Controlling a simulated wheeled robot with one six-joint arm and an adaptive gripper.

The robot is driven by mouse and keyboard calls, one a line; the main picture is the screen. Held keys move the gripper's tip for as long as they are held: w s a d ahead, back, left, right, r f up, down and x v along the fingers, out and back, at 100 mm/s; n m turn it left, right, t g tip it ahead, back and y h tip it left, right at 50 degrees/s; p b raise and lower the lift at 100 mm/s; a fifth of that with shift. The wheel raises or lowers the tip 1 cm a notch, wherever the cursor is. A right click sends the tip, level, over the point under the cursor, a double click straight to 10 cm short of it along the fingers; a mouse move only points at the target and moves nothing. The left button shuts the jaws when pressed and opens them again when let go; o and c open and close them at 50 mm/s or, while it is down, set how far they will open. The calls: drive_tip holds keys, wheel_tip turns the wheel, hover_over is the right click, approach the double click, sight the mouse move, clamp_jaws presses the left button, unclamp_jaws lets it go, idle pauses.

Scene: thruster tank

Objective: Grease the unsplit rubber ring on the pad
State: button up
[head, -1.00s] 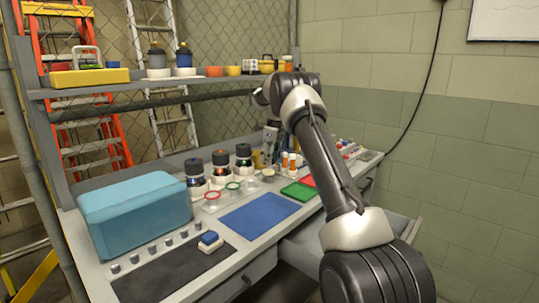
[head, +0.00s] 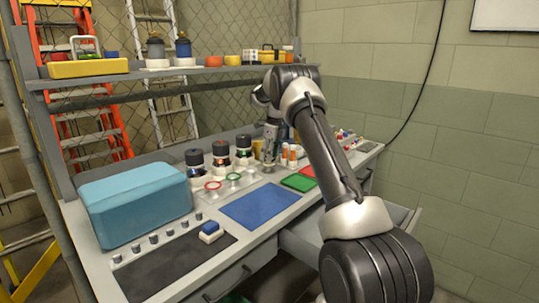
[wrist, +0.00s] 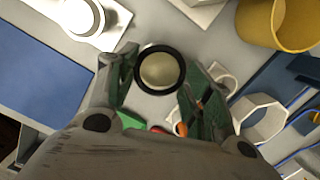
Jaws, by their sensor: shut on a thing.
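My gripper (wrist: 158,85) is low over the bench, and its fingers are shut on a round thing with a black ring-shaped rim (wrist: 140,68). Inside the rim is a pale cream face; I cannot tell whether it belongs to the held thing or lies below it. In the head view my gripper (head: 270,152) hides most of what it holds. A red ring (head: 212,185) and a green ring (head: 233,177) lie on clear holders left of it. A blue mat (head: 258,206) lies in front; it also shows in the wrist view (wrist: 40,75). No black ring is visible on it.
Several dark-topped jars (head: 220,158) stand behind the rings. A yellow cup (wrist: 270,20) is close to my gripper. A green pad (head: 298,183) and orange-capped bottles (head: 288,153) are at right. A teal box (head: 135,200) fills the left. A drawer (head: 310,232) stands open.

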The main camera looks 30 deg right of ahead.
drive_tip(key=shift+f, duration=0.6)
idle(0.6)
drive_tip(key=n, duration=0.4)
drive_tip(key=shift+n+g, duration=0.3)
drive_tip(key=shift+n, duration=0.1)
drive_tip(key=m, duration=0.5)
drive_tip(key=m+t, duration=0.1)
drive_tip(key=m, duration=0.3)
drive_tip(key=shift+h, duration=0.4)
